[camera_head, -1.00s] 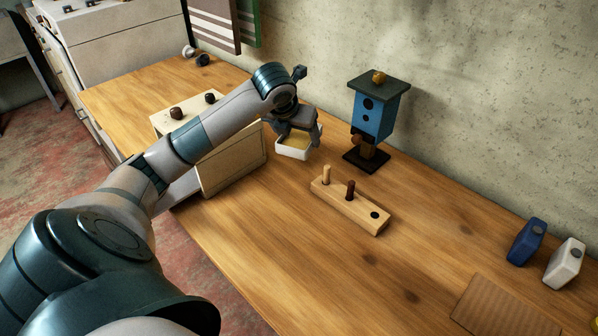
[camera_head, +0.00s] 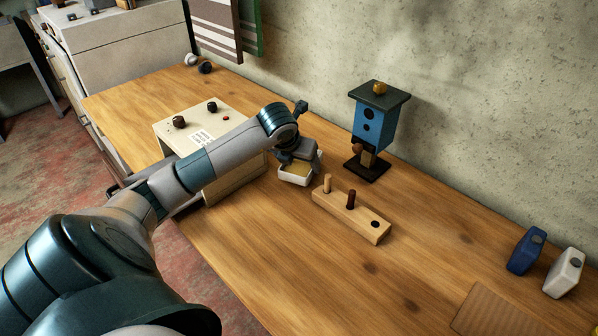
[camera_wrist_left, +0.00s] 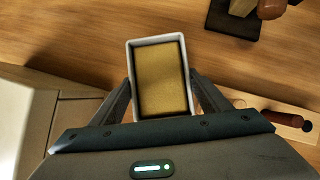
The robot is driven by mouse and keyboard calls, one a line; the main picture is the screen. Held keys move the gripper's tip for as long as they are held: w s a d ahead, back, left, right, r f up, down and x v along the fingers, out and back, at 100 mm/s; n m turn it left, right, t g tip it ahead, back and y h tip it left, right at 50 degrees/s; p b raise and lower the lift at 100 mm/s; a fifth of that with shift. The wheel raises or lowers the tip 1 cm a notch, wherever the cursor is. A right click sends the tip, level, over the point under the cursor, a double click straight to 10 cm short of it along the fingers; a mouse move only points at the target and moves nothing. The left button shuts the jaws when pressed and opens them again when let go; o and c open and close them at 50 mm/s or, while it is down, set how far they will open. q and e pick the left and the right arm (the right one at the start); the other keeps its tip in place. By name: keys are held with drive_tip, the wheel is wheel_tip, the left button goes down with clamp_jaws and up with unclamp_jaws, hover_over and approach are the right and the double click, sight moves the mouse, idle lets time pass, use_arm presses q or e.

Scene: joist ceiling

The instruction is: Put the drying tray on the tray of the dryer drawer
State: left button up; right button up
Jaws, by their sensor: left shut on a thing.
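The drying tray is a small white rectangular tray (camera_head: 290,181) with a yellow-brown filling. It sits at or just above the table beside the dryer; I cannot tell whether it touches the wood. My left gripper (camera_head: 299,165) is shut on it, and in the left wrist view a finger lies along each long side of the tray (camera_wrist_left: 129,52). The dryer is a cream box (camera_head: 236,178) with dark knobs and a red button on top, left of the tray. Its drawer (camera_head: 183,202) is partly visible at the left, mostly hidden behind my arm. My right gripper is not in view.
A wooden peg block (camera_head: 349,218) lies just right of the tray. A blue birdhouse (camera_head: 371,124) stands behind it near the wall. Blue (camera_head: 525,250) and white (camera_head: 564,272) blocks and a brown board (camera_head: 487,312) are at the right.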

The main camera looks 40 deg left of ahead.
use_arm(q)
wheel_tip(320, 180, down, 3)
drive_tip(key=shift+r, duration=0.1)
drive_tip(key=shift+f+p, duration=0.3)
drive_tip(key=shift+f, duration=0.15)
drive_tip(key=shift+f, duration=0.1)
drive_tip(key=o, duration=1.1)
